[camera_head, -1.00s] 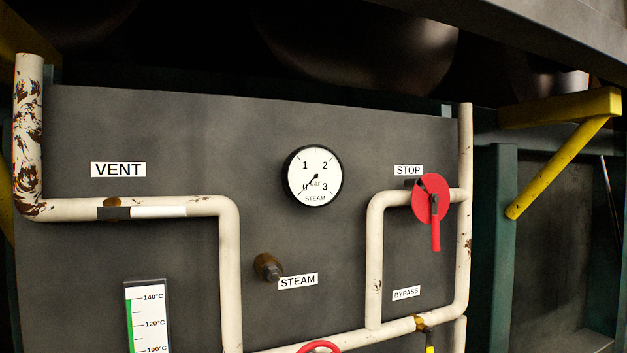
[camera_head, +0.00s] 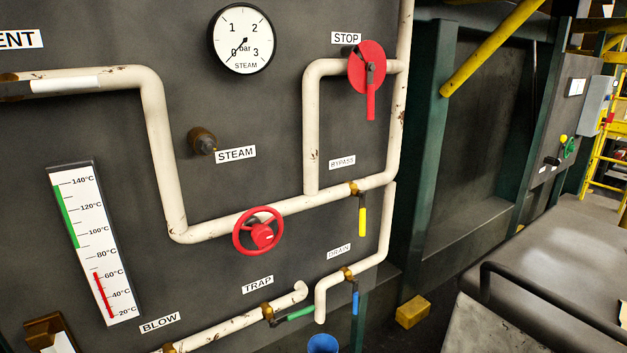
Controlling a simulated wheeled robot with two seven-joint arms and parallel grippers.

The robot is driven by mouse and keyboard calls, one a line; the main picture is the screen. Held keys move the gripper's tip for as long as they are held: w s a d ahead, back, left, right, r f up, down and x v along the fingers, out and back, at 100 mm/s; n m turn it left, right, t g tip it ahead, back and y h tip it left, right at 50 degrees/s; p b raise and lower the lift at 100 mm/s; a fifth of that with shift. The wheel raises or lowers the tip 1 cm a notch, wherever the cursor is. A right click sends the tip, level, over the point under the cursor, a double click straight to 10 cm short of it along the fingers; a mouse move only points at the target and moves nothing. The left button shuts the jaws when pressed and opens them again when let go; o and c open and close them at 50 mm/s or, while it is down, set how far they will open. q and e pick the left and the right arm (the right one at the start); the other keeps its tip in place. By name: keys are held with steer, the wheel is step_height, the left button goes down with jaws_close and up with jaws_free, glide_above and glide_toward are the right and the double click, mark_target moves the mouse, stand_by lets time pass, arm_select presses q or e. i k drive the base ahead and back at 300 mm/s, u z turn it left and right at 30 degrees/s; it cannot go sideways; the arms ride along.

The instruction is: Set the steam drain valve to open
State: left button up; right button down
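The drain valve sits on the lower pipe beside the DRAIN label (camera_head: 339,251). It has a brass body (camera_head: 347,273) and a blue lever (camera_head: 355,298) that hangs straight down, while the pipe there slopes down to the left. The pipe's open end turns down above a blue cup-like container (camera_head: 323,344), cut by the bottom edge. The steam gauge (camera_head: 241,39) has its needle near 0 bar. Neither of my grippers shows in the head view.
Nearby controls are a red handwheel (camera_head: 258,232), a yellow bypass lever (camera_head: 362,221), a green trap lever (camera_head: 300,313) and a red stop lever (camera_head: 371,98). A yellow block (camera_head: 412,312) lies on the floor. A dark bench-like surface (camera_head: 560,270) with a black rail stands at right.

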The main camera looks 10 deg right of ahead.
mark_target(355, 281)
steer(key=u, duration=0.55)
steer(key=k, duration=1.25)
steer(key=z, duration=0.3)
steer(key=i, duration=0.7)
steer(key=z, duration=0.45)
steer(key=i, duration=0.85)
steer(key=u, duration=0.3)
